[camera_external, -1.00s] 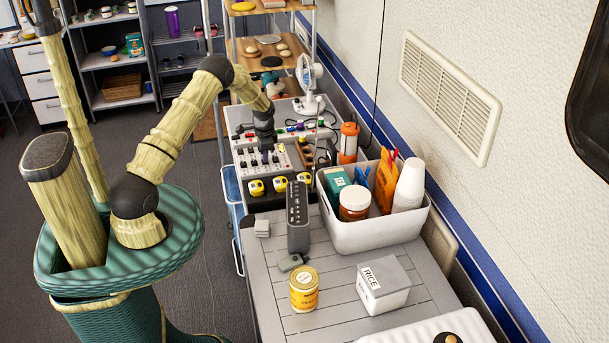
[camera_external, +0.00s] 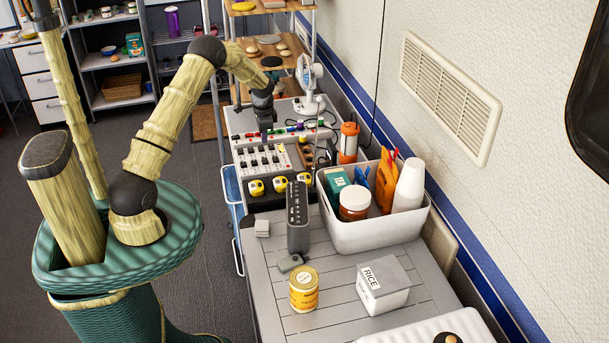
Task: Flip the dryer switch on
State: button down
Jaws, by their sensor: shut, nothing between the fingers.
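A light switch panel (camera_external: 248,172) with several small switches stands on the counter at the centre of the view. Its labels are too small to read, so I cannot tell which switch is the dryer's or how it is set. My dark gripper (camera_external: 266,133) points down just above the panel's back edge. Its fingers are shut and empty. The gripper appears apart from the switches, though small gaps are hard to judge.
A fan (camera_external: 310,78) and an orange-and-grey lantern (camera_external: 348,143) stand to the right. Yellow tape measures (camera_external: 257,187) sit in front of the panel. Nearer are a dark power strip (camera_external: 298,218), a filled white bin (camera_external: 372,236), a yellow can (camera_external: 304,290) and a rice box (camera_external: 384,284).

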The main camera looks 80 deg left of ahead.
aim_at(264, 158)
jog(key=r, duration=0.5)
jog(key=shift+d+b, duration=0.35)
jog(key=shift+b, duration=0.05)
jog(key=shift+a+f, duration=0.1)
jog(key=shift+a+r+b, duration=0.2)
jog(key=shift+a+b, duration=0.45)
jog(key=shift+b, duration=1.3)
jog(key=shift+f, duration=0.1)
jog(key=f+p, duration=0.1)
jog(key=f, duration=0.3)
jog(key=a+f+p, duration=0.1)
jog(key=f, duration=0.4)
jog(key=f+p, duration=0.1)
jog(key=f, duration=0.3)
jog(key=shift+a+f, duration=0.25)
jog(key=shift+a, duration=0.05)
jog(key=shift+f, duration=0.15)
